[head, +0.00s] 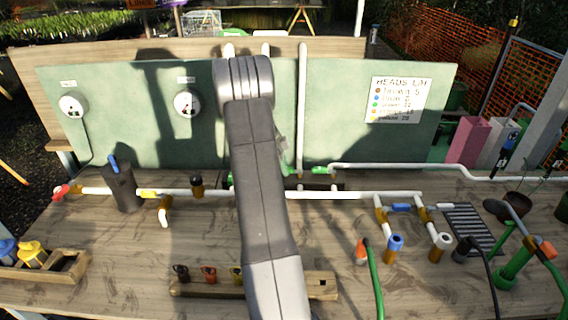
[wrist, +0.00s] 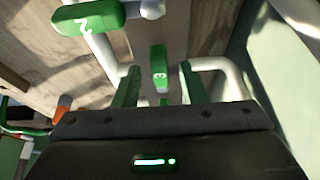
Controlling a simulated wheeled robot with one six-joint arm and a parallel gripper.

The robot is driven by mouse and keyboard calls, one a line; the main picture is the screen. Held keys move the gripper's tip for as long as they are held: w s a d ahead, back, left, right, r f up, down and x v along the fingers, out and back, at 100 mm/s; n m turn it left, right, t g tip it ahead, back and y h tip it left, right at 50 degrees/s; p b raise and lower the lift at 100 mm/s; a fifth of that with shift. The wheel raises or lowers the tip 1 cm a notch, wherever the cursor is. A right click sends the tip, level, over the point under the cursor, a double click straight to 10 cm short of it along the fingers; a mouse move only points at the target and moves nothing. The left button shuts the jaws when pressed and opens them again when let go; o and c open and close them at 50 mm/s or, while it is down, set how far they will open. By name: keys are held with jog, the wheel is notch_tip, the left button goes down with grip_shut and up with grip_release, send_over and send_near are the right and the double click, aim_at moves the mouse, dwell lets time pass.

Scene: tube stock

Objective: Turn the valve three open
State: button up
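The valve three handle (wrist: 158,75) is a small green lever marked 3, seen in the wrist view lying lengthwise ahead of my gripper. My gripper (wrist: 159,70) is open, with one finger on each side of the handle and visible gaps between. I cannot tell how deep the handle sits between the fingers. A second green handle (wrist: 88,17), marked 2, lies crosswise at the upper left of the wrist view.
White pipes (head: 365,194) run along the wooden bench in front of a green backboard (head: 335,110) with two gauges (head: 187,104). A wooden rack (head: 322,286) stands near the front. Coloured hose ends (head: 362,250) and a dark grate (head: 468,228) are at the right.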

jog(key=shift+f, duration=0.1)
grip_shut()
